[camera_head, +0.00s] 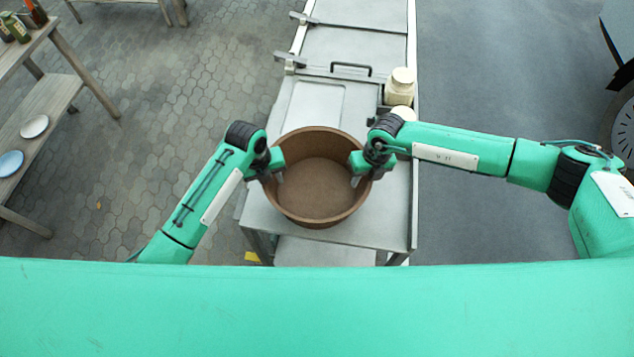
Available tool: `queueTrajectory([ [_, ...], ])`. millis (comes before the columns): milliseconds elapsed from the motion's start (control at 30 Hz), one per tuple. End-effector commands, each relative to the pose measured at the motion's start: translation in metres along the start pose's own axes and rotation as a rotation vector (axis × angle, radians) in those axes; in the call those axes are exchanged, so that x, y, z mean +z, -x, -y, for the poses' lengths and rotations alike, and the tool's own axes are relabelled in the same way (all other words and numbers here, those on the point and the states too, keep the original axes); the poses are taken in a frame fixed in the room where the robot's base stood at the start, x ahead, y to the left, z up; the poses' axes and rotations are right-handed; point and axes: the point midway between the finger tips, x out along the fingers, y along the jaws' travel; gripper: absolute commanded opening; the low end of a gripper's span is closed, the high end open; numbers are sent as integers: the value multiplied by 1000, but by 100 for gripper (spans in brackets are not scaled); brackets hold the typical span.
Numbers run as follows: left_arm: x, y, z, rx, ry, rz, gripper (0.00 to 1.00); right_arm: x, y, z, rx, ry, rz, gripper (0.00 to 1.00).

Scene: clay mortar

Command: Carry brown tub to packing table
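The brown tub (318,198) is round, open and empty, and appears upright over the front part of a grey metal table (385,232). I cannot tell whether its base touches the tabletop. My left gripper (277,175) is at the tub's left rim, with a fingertip showing inside the wall. My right gripper (356,180) is at the right rim, also with a fingertip inside. The outer fingers are hidden, so how tightly either gripper closes on the rim is unclear.
A cream jar (400,87) stands behind my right gripper, with another cream round top (404,113) beside it. A wooden shelf table (45,105) with bottles and plates stands far left.

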Motion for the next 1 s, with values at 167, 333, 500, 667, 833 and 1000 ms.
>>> queueTrajectory([
  [167, 0, -6, 0, 1, 0, 0, 29, 0, -6, 0, 1, 1, 0, 29],
  [333, 0, -6, 0, 1, 0, 0, 29, 0, -6, 0, 1, 1, 0, 29],
  [500, 0, -6, 0, 1, 0, 0, 5, 0, -6, 0, 1, 1, 0, 5],
  [667, 0, -6, 0, 1, 0, 0, 0, 0, -5, 0, 1, 1, 0, 0],
  [833, 0, -6, 0, 1, 0, 0, 0, 0, -5, -1, 1, 1, 1, 0],
  [1000, 0, -3, 1, 0, 0, 0, 0, 0, -3, -1, 1, 1, 1, 0],
])
